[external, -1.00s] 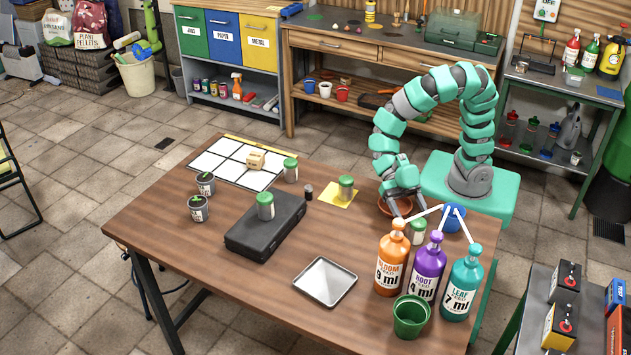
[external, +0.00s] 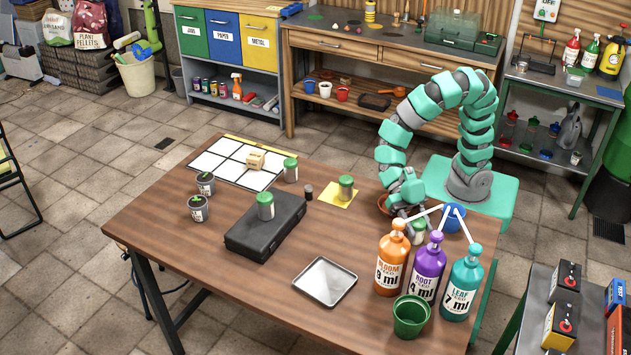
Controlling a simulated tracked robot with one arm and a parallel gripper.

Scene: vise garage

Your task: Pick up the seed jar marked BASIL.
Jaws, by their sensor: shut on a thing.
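Several seed jars with green lids stand on the wooden table (external: 190,254). One jar (external: 265,207) is on the black case, one jar (external: 346,188) is on a yellow sheet, and one jar (external: 290,170) is by the white grid. Another jar (external: 419,230) is behind the orange and purple bottles, partly hidden by them and my fingers. My gripper (external: 411,226) points down and is shut on this last jar. No BASIL marking is readable on any jar, and I cannot tell whether the held jar is clear of the table.
The orange bottle (external: 392,265), purple bottle (external: 428,268) and teal bottle (external: 462,286) stand close in front of my gripper, their spouts reaching near it. A blue cup (external: 453,219) is right of it, a terracotta pot (external: 384,204) left. A metal tray (external: 325,282) and green pot (external: 410,316) are nearer.

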